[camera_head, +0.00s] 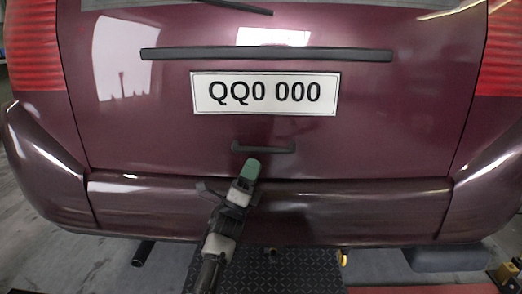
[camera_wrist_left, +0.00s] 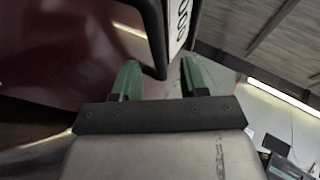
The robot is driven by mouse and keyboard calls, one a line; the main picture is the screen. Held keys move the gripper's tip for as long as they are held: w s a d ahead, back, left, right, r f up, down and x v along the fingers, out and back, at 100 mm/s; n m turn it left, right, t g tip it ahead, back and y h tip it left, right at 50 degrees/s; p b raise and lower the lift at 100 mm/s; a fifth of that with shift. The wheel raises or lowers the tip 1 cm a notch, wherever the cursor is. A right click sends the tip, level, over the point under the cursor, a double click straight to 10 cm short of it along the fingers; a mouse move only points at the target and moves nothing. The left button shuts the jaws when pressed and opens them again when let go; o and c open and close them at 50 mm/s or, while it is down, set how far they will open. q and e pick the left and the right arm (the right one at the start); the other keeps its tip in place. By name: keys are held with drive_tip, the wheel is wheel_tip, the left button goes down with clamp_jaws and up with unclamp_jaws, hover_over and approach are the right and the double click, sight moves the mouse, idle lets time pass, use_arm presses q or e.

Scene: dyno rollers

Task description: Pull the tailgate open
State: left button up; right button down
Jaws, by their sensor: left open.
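The maroon tailgate (camera_head: 160,125) of a car fills the head view and looks closed. A dark bar handle (camera_head: 263,148) sits low on it, below the number plate. My left gripper (camera_head: 250,168) is just below the handle, at its left half, with green fingertips pointing up at it. In the left wrist view, the open green fingers (camera_wrist_left: 159,72) stand on either side of the dark handle (camera_wrist_left: 157,45), whose lower edge reaches between the tips. I cannot tell whether a finger touches it. My right gripper is not in view.
The number plate (camera_head: 264,93) and a long dark trim strip (camera_head: 266,54) are above the handle. The bumper (camera_head: 345,210) juts out below, behind my left arm. A dark tread plate (camera_head: 295,270) lies on the floor beneath.

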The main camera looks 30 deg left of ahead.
sight(261, 150)
use_arm(q)
drive_tip(key=shift+x, duration=2.55)
clamp_jaws()
